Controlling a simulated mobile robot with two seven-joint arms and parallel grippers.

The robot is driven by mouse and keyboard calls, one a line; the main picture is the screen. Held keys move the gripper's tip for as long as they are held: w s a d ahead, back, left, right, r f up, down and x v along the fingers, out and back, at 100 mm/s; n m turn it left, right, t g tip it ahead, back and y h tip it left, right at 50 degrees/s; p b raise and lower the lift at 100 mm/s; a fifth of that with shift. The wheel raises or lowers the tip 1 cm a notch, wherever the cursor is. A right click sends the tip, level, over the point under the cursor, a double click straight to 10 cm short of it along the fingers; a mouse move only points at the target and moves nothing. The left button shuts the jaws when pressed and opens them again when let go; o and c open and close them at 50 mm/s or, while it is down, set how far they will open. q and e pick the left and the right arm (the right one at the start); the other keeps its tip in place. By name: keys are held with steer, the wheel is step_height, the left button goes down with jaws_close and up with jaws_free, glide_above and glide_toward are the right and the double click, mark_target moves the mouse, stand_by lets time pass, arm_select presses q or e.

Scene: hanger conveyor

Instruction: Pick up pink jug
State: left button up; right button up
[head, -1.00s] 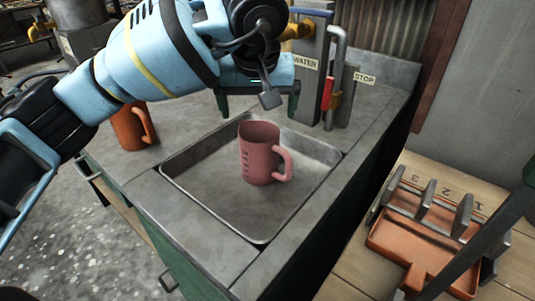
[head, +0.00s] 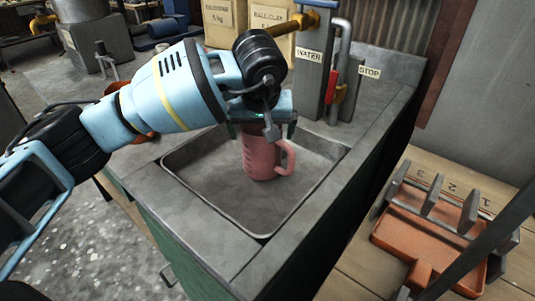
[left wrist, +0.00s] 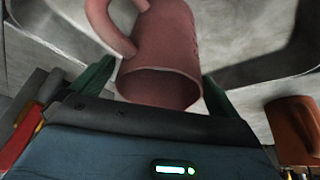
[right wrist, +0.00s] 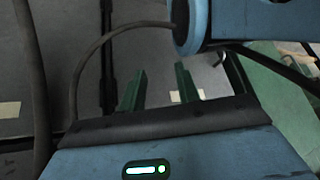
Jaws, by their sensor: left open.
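The pink jug (head: 268,160) stands upright in the shallow metal sink tray, its handle to the right. My left gripper (head: 263,130) is open over the jug's top and hides its rim. In the left wrist view the jug (left wrist: 165,60) sits between the two spread green fingers (left wrist: 158,88), with its open mouth toward the gripper body. I cannot tell whether the fingers touch it. My right gripper (right wrist: 160,88) is open and empty in the right wrist view, away from the jug.
The sink tray (head: 215,205) is set in a grey counter. An orange jug (left wrist: 295,130) stands beside it, mostly hidden by my left arm in the head view. Water pipes (head: 338,70) rise behind. An orange rack (head: 425,232) with numbered slots lies on the right-hand table.

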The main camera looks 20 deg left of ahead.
arm_select(q)
steer(key=shift+x, duration=0.8)
steer(key=shift+r, duration=0.1)
steer(key=c, duration=1.3)
steer(key=s+d+r, duration=0.1)
steer(key=s+d, duration=0.2)
steer(key=s, duration=0.5)
steer(key=r, duration=0.7)
steer(key=r+p, duration=0.1)
steer(key=r, duration=0.6)
steer(key=shift+w+a+p, duration=0.1)
steer(key=shift+w+p, duration=0.1)
steer(key=shift+p, duration=0.1)
